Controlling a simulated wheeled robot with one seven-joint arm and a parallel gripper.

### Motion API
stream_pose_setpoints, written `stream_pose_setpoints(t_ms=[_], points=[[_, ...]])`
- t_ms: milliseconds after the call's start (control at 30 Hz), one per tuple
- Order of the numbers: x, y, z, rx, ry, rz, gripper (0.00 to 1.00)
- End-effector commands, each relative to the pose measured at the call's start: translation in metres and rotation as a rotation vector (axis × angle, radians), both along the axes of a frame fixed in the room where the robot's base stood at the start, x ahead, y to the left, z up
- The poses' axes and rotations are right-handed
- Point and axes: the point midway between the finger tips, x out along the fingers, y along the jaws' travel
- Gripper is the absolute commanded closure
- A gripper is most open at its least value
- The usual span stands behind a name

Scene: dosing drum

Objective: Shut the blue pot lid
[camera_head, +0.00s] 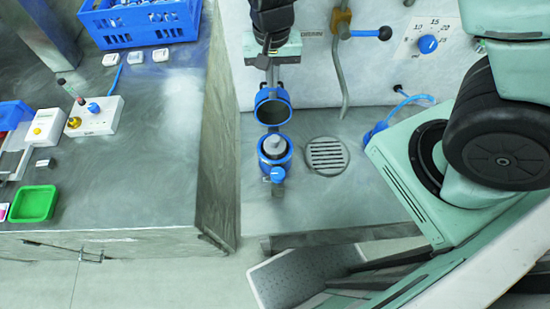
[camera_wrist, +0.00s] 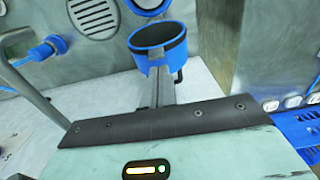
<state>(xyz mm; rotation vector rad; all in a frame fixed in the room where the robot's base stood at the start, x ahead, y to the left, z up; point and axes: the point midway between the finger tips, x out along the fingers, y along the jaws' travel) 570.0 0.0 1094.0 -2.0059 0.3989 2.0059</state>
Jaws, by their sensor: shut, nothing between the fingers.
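The blue pot lid (camera_head: 272,105) stands open and tilted up behind the blue pot (camera_head: 275,165), its hollow dark grey inside showing. The pot is upright and holds a grey, rounded piece (camera_head: 274,146); a blue knob is on its front. My gripper (camera_head: 271,80) is just behind the lid, fingers shut and empty. In the wrist view the fingers (camera_wrist: 161,85) reach toward the lid (camera_wrist: 158,46), with the tips close to its near edge. I cannot tell whether they touch it. A small part of the pot (camera_wrist: 150,6) shows at the top edge there.
A round drain grate (camera_head: 327,155) lies right of the pot. A bent grey pipe (camera_head: 338,70) and a blue-ended lever (camera_head: 370,33) are right of my gripper. A metal bench (camera_head: 150,170) with a blue crate (camera_head: 140,22) stands to the left.

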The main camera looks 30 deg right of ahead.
Motion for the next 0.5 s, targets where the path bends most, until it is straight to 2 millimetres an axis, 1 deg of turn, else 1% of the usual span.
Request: stream_pose_setpoints(t_ms=[500], points=[[0.000,0.000,-0.014,-0.001,0.001,0.000,1.00]])
